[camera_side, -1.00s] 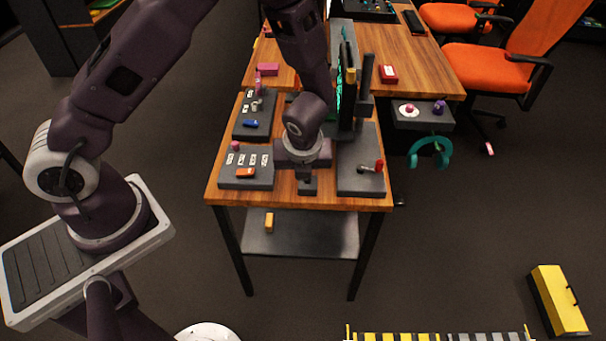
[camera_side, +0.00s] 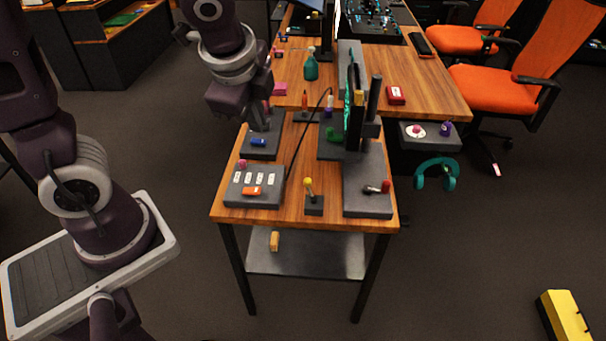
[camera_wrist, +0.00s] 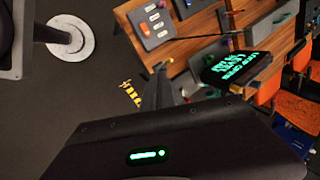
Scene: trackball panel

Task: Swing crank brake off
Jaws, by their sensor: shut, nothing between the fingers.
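A crank with a red handle (camera_side: 385,187) sits on the grey panel (camera_side: 366,207) at the table's front right. A short lever with a yellow knob (camera_side: 308,182) stands on a small dark block (camera_side: 314,207) to its left. I cannot tell from the pictures which of these is the brake. My gripper (camera_side: 263,121) is shut and empty, over the back left panel, well away from both. Its fingertips are partly hard to make out against that dark panel. In the wrist view the fingers (camera_wrist: 162,72) show dark, above the floor beside the table.
A keypad panel (camera_side: 270,199) with white labels and an orange piece (camera_side: 251,191) lies front left. A blue piece (camera_side: 258,142) is on the back left panel. An upright screen (camera_side: 353,110) and a dark post (camera_side: 374,98) stand behind the crank panel. A thin cable arcs mid-table.

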